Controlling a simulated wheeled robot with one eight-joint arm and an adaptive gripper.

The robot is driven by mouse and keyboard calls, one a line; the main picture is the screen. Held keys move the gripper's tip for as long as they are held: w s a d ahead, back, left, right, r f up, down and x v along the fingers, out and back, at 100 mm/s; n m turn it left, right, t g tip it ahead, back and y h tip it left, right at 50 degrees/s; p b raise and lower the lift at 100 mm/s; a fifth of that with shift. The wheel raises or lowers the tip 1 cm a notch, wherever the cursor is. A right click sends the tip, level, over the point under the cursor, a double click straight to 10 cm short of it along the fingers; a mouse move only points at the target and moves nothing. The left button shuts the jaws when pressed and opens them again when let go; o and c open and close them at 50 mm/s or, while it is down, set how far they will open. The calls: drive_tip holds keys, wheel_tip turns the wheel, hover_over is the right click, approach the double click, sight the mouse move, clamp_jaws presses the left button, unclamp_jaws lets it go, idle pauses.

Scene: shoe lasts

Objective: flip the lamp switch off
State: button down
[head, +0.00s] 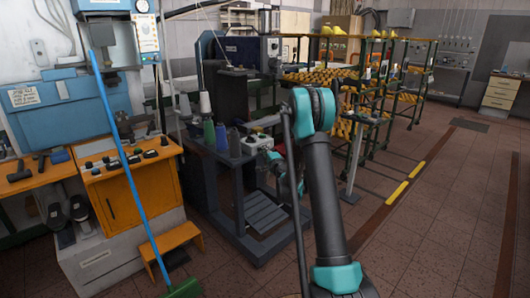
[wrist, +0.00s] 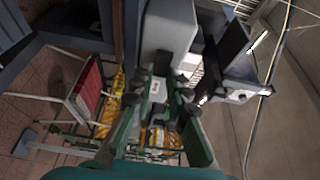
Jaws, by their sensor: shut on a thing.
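My gripper (wrist: 163,95) shows in the wrist view, its two green-grey fingers reaching up from the bottom. The dark fingertips are at the lower end of a pale grey box (wrist: 170,32) with a small label, and appear closed on it. The exact contact is hard to make out. In the head view my arm bends over and down, and its end is mostly hidden behind its own links, beside a small pale box with a green button (head: 257,138) on the dark bench. I cannot clearly identify the lamp or its switch; the pale box may be the switch housing.
Several thread cones (head: 221,138) stand on the dark bench (head: 240,195) left of my arm. An orange cabinet (head: 130,190) and a blue pole (head: 120,140) are further left. Racks with yellow-black parts (head: 350,85) stand behind. Tiled floor (head: 440,210) is open at right.

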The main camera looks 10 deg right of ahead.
drive_tip(key=c, duration=1.8)
unclamp_jaws()
drive_tip(key=shift+o, duration=0.2)
drive_tip(key=v, duration=0.7)
drive_tip(key=shift+s, duration=0.3)
